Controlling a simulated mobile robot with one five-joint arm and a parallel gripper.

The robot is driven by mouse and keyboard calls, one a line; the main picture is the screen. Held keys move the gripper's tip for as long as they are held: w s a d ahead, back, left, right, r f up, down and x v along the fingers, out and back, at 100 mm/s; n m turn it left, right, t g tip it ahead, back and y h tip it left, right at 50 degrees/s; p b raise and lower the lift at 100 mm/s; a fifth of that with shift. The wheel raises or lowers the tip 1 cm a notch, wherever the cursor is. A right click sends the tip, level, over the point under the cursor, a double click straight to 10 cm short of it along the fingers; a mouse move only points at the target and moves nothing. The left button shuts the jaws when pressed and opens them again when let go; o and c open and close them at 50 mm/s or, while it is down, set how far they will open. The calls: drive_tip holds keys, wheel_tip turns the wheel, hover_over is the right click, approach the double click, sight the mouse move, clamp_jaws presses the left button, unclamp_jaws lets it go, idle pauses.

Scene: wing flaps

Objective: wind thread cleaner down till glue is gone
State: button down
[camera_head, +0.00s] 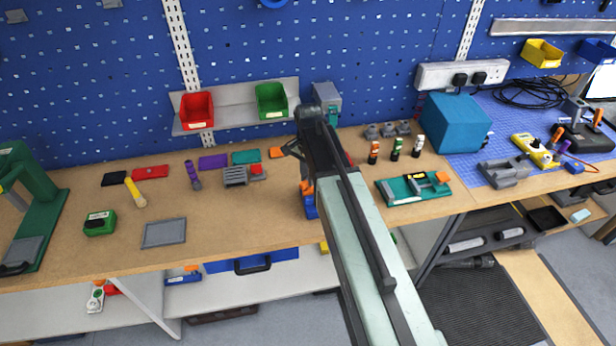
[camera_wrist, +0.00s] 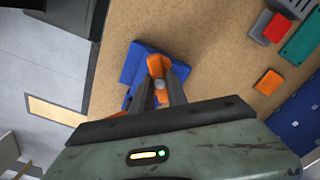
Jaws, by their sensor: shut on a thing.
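In the wrist view, my gripper (camera_wrist: 160,93) is shut on an orange piece (camera_wrist: 157,66) with a small grey part between the fingers. This looks like the thread cleaner, but I cannot tell for sure. It is over a blue block (camera_wrist: 137,62) near the front edge of the bench. In the head view, the orange piece (camera_head: 306,187) shows just above the blue block (camera_head: 311,209), partly hidden by my arm. Whether the orange piece touches a thread is hidden. I cannot make out any glue.
The wooden bench (camera_head: 215,215) bears a grey plate (camera_head: 164,233), a green box (camera_head: 100,223) and a green tray (camera_head: 412,189). Several small bottles stand right of my arm. Red (camera_head: 197,110) and green (camera_head: 271,100) bins sit on the shelf behind.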

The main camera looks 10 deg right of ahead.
drive_tip(key=shift+w, duration=0.1)
idle(0.4)
drive_tip(key=c, duration=1.3)
unclamp_jaws()
drive_tip(key=shift+r, duration=0.1)
wheel_tip(320, 180, up, 8)
drive_tip(key=p, duration=0.8)
